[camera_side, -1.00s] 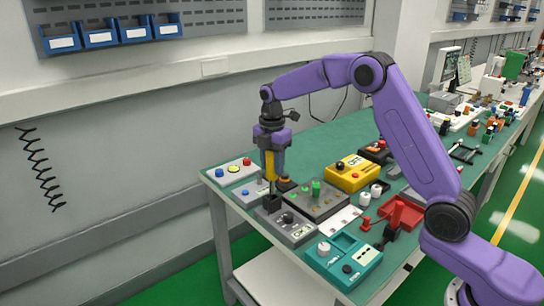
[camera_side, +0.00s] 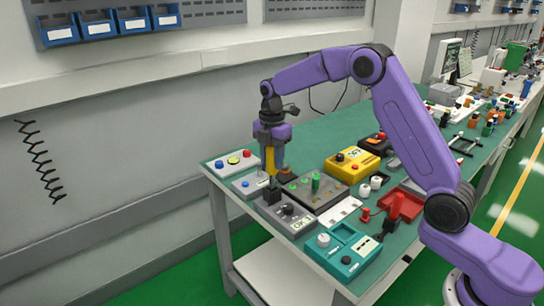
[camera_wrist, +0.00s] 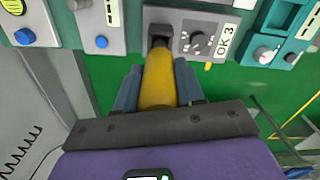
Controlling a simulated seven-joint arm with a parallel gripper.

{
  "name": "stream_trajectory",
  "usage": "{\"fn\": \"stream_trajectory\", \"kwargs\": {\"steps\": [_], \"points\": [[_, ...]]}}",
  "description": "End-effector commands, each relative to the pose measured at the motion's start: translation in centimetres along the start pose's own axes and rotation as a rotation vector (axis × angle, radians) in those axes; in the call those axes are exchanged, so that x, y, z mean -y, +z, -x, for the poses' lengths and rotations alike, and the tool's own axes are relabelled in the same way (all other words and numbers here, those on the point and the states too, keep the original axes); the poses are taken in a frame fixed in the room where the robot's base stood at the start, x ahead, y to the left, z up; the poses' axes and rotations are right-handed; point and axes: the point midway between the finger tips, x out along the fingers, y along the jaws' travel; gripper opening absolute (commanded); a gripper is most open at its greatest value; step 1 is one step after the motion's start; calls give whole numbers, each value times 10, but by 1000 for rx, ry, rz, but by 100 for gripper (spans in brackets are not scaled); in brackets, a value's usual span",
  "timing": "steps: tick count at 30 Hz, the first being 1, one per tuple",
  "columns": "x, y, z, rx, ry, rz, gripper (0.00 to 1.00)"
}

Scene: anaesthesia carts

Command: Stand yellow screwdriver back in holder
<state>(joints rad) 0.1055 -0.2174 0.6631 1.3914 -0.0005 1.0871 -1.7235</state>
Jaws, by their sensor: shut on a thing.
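The yellow screwdriver (camera_side: 270,160) is upright, held in my gripper (camera_side: 271,150), which is shut on its handle. In the wrist view the yellow handle (camera_wrist: 157,80) lies between the two blue-grey fingers of my gripper (camera_wrist: 158,92). The black holder (camera_side: 271,196) sits at the end of a grey box with a dark knob; it also shows in the wrist view (camera_wrist: 160,42). The thin shaft points down at the holder, and the handle's lower end is just above it. I cannot tell how far the tip is inside.
The grey knob box (camera_side: 293,218) carries the holder. A grey box with a green knob (camera_side: 315,183) and a yellow box (camera_side: 352,164) stand to the right. A teal box (camera_side: 343,252) is in front. A button panel (camera_side: 232,162) stands behind left, near the green table's edge.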

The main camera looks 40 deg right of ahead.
Motion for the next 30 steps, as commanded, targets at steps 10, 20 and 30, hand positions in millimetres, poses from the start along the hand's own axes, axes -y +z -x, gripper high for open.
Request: {"fn": "stream_trajectory", "kwargs": {"steps": [10, 20, 30], "points": [[0, 0, -9, 0, 1, 0, 11], [0, 0, -17, 0, 1, 0, 11], [0, 0, -26, 0, 1, 0, 11]]}}
